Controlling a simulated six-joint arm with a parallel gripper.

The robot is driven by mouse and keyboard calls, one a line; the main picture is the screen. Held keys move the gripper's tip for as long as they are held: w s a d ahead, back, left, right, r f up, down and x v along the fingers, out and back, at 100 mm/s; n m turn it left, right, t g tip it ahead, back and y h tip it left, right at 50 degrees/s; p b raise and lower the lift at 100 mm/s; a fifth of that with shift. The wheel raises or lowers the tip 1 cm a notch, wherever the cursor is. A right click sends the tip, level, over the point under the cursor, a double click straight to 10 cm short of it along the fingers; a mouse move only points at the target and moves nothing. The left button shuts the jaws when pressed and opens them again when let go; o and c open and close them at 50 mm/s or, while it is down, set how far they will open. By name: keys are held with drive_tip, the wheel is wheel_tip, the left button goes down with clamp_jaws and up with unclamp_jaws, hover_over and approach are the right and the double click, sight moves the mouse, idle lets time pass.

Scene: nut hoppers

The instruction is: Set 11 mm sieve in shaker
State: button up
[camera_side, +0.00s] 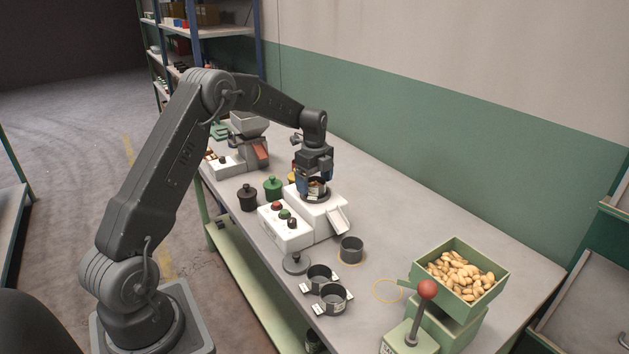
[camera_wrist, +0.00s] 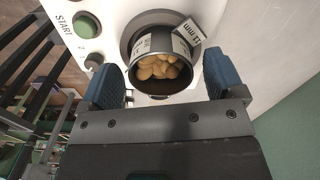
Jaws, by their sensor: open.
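The shaker is a white machine (camera_side: 326,211) with coloured buttons and a chute, in the middle of the bench; its white top (camera_wrist: 113,14) fills the upper wrist view. A metal sieve (camera_wrist: 147,45) with a white tag reading 11 mm is at the shaker's round grey seat and holds tan nuts (camera_wrist: 158,67). I cannot tell whether it is fully down in the seat. My gripper (camera_wrist: 166,78) points down over the shaker, open, with blue fingers on either side of the sieve and gaps between. The side view shows my gripper (camera_side: 316,188) there too, mostly hiding the sieve.
Two tagged rings (camera_side: 332,299) stand in front of the shaker, near a grey cup (camera_side: 351,249) and a round knobbed piece (camera_side: 296,263). A green hopper of nuts (camera_side: 462,278) and a red-knobbed lever (camera_side: 427,289) are at right. Black (camera_side: 248,198) and green (camera_side: 273,188) knobbed pieces stand behind.

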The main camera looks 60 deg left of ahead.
wheel_tip(320, 180, up, 12)
drive_tip(key=s+d+r+n+t, duration=0.1)
drive_tip(key=s+d+r+n, duration=0.25)
drive_tip(key=d+r, duration=0.35)
drive_tip(key=s+d+r+n+t, duration=0.2)
drive_tip(key=s+d+r+n, duration=0.15)
drive_tip(key=s+d, duration=0.6)
drive_tip(key=s+d+f+n+t, duration=0.1)
drive_tip(key=s+d+f+n, duration=0.1)
drive_tip(key=s+d+n, duration=0.2)
drive_tip(key=s+d+f+n+t, duration=0.1)
drive_tip(key=s+d+f+n, duration=0.2)
drive_tip(key=s, duration=0.8)
drive_tip(key=shift+s+d+n+t, duration=0.3)
drive_tip(key=shift+d+n, duration=0.6)
drive_tip(key=shift+d, duration=0.15)
